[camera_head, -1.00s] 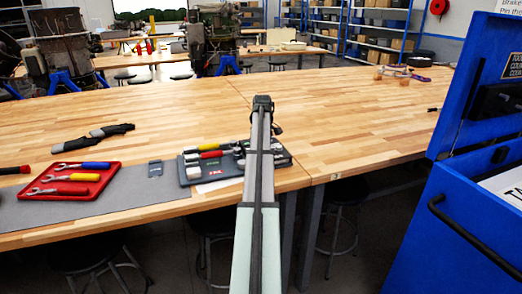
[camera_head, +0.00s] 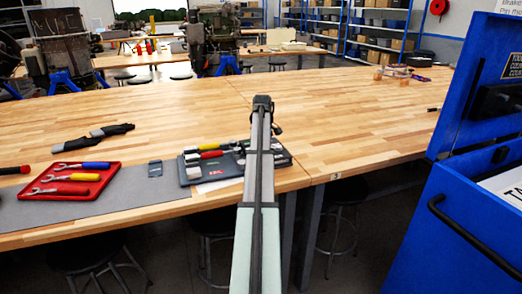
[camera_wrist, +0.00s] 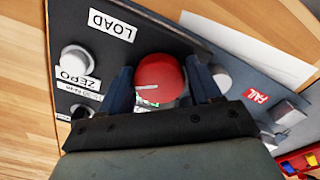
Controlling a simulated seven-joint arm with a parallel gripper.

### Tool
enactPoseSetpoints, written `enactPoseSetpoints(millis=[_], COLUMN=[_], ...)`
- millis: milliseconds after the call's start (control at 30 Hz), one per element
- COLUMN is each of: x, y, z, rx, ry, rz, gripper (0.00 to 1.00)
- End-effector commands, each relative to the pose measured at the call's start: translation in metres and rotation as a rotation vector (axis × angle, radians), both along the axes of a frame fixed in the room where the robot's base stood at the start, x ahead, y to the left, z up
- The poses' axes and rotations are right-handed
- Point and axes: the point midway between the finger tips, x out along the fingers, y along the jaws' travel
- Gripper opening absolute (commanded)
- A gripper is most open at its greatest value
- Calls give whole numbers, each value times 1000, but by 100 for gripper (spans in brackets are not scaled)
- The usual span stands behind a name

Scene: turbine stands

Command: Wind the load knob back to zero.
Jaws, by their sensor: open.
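The red load knob (camera_wrist: 160,78) shows in the wrist view on a dark panel (camera_wrist: 65,20), beside a white label reading LOAD (camera_wrist: 112,25). A pale mark runs across part of the knob. My gripper (camera_wrist: 160,88) is open, with one dark finger on each side of the knob. I cannot tell whether the fingers touch it. In the head view my gripper's end (camera_head: 262,103) is over the tester panel (camera_head: 277,158), and my arm hides part of the panel and the knob.
A FAIL label (camera_wrist: 257,96) is to the right. A blue cabinet (camera_head: 455,215) stands right.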

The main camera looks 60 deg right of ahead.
Motion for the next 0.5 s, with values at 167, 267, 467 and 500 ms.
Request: enactPoseSetpoints(millis=[167, 267, 467, 500], x=[3, 3, 2, 2], y=[-5, -5, -4, -4], z=[4, 8, 20, 22], rx=[-12, -13, -10, -10], ry=[-7, -7, -5, -5], rz=[2, 2, 1, 1], gripper=[76, 77, 98, 98])
